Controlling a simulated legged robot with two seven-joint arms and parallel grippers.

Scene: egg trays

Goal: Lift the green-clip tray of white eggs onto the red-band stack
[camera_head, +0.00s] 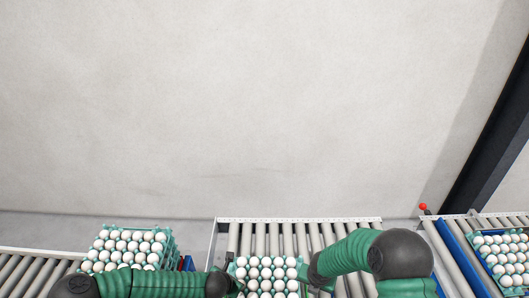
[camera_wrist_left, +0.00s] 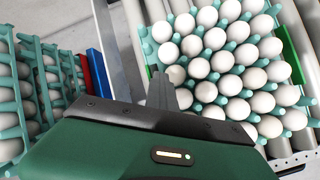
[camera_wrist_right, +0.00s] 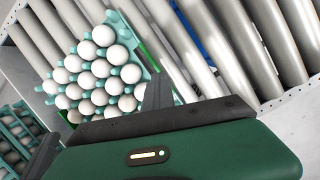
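The tray of white eggs with green clips (camera_head: 246,262) lies on the middle roller conveyor. Its green clips show in the left wrist view (camera_wrist_left: 288,55) and right wrist view (camera_wrist_right: 151,55). My left gripper (camera_head: 238,284) is at its left side, and my right gripper (camera_head: 308,282) is at its right side. Each gripper's fingers are spread, with one finger close to the tray; I cannot tell whether they touch it. The egg stack at left (camera_head: 170,250) has a red strip (camera_head: 181,264) at its right side, also seen in the left wrist view (camera_wrist_left: 85,75).
A blue strip (camera_head: 188,263) stands beside the red one. Another egg tray (camera_head: 475,240) is on the right, by a blue rail (camera_head: 462,262). Rollers of the middle conveyor (camera_head: 285,240) are bare behind the tray. A wall (camera_head: 230,110) stands behind. A red knob (camera_head: 423,207) is at right.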

